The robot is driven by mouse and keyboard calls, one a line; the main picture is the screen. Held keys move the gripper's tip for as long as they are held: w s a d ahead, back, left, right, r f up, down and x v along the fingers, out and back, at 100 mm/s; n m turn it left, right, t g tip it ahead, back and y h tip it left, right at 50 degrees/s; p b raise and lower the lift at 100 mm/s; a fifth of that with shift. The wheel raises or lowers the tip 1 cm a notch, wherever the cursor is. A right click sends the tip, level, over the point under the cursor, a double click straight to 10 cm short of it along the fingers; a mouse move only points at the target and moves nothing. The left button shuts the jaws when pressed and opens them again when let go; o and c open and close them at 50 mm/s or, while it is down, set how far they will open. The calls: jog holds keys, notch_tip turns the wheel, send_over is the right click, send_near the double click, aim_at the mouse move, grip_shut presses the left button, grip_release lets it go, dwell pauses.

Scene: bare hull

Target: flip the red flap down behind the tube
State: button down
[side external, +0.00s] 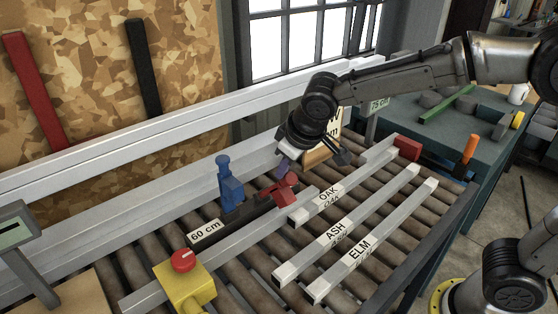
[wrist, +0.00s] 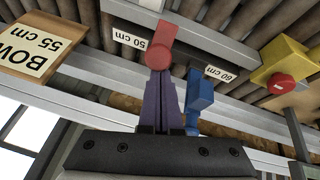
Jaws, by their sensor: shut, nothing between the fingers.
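The red flap (side external: 285,190) stands raised and tilted on a dark bar (side external: 258,210) in the side view. It also shows in the wrist view (wrist: 160,48), beside a 50 cm label. My gripper (side external: 284,166) is shut and empty, its purple fingertips close above the flap. In the wrist view the fingertips (wrist: 159,78) overlap the flap's lower end; I cannot tell whether they touch. A pale square tube (side external: 225,246) lies along the rollers in front of the bar. Which tube is meant is not clear from the picture.
A blue flap (side external: 230,185) stands upright by the 60 cm label, left of the red one. A yellow block (side external: 186,286) with a red button is at front left. Tubes labelled ASH (side external: 345,230) and ELM (side external: 370,245) lie on the rollers. A wooden box (side external: 322,152) is behind my gripper.

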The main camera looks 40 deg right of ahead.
jog(key=shift+s+f, duration=1.3)
jog(key=shift+f, duration=0.55)
jog(key=shift+s+f, duration=1.25)
jog(key=shift+f, duration=0.55)
jog(key=shift+s+f, duration=1.3)
jog(key=shift+f, duration=0.65)
